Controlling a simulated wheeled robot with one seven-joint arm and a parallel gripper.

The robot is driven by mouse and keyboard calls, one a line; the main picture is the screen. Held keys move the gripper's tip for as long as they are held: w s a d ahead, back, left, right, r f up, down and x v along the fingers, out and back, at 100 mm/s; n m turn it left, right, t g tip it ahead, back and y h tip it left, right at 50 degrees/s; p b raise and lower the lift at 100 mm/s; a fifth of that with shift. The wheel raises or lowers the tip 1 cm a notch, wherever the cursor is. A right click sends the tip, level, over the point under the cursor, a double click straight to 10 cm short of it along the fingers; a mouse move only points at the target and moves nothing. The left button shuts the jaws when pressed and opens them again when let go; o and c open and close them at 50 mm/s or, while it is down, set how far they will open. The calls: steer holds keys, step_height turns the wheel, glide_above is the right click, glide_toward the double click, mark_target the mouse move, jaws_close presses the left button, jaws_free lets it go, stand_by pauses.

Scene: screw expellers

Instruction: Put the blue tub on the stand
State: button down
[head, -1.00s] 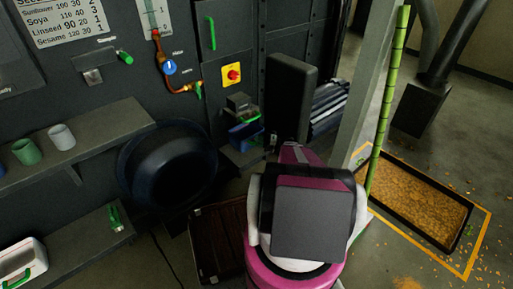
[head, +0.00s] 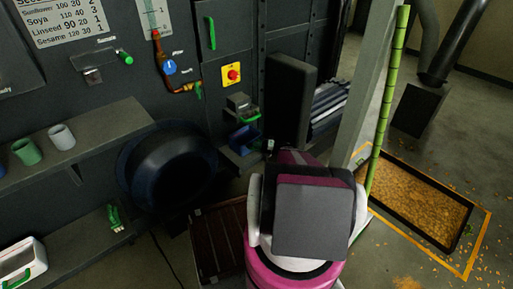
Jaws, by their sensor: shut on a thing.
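The blue tub (head: 243,137) is small and has a green part along its upper edge. It is at the ledge on the dark machine front, below a small grey block. The stand seems to be this dark ledge (head: 243,158) under the tub; whether the tub rests fully on it I cannot tell. My gripper (head: 269,146) shows only as a small piece at the tub's right side, and my arm hides most of it. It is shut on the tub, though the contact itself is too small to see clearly.
A large dark round bowl (head: 168,168) sticks out left of the ledge. A dark upright panel (head: 291,100) stands close on the right. A shelf (head: 90,140) with cups is at left. A grey post (head: 369,85) and a floor pit (head: 420,203) lie right.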

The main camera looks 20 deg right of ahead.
steer(key=c, duration=1.1)
jaws_free()
steer(key=v, duration=1.2)
